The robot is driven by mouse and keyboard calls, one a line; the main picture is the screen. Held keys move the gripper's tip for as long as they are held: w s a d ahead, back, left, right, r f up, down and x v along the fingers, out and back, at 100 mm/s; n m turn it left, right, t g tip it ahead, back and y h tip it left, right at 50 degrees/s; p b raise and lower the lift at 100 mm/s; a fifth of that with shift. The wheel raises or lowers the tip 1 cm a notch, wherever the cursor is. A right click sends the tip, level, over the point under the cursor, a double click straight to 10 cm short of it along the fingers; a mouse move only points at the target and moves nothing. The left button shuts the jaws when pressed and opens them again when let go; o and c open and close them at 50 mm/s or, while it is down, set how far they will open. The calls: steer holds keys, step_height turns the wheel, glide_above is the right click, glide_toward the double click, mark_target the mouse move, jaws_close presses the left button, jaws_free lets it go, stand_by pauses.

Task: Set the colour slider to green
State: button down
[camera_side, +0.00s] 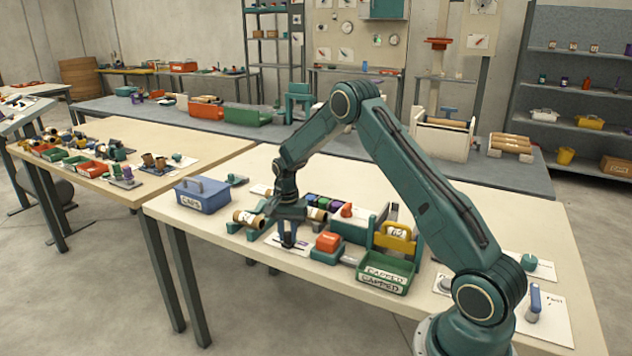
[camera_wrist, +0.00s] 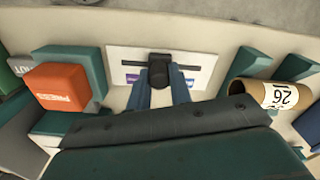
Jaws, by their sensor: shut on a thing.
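The colour slider is a white plate (camera_wrist: 118,58) with a black knob (camera_wrist: 158,66); the plate also shows in the side view (camera_side: 300,246), below my wrist. My gripper (camera_wrist: 160,84) is lowered over the plate, its fingers shut on the black knob. The knob stands near the middle of the plate's width in the wrist view. A purple mark (camera_wrist: 131,80) shows left of the fingers, and other small marks lie to the right. My fingers and the knob hide the middle of the plate. I cannot tell which colour the knob points at.
An orange PRESS block (camera_wrist: 62,88) stands left of the plate in the wrist view. A cardboard tube (camera_wrist: 272,94) marked 26 lies to the right. A blue CAPS box (camera_side: 203,198) and a green CAPPED tray (camera_side: 386,284) stand on the same table.

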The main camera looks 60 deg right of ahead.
mark_target(287, 231)
steer(key=shift+w, duration=0.2)
steer(key=c, duration=1.3)
jaws_free()
steer(key=shift+o, duration=0.2)
steer(key=shift+r, duration=0.1)
step_height(287, 231, up, 14)
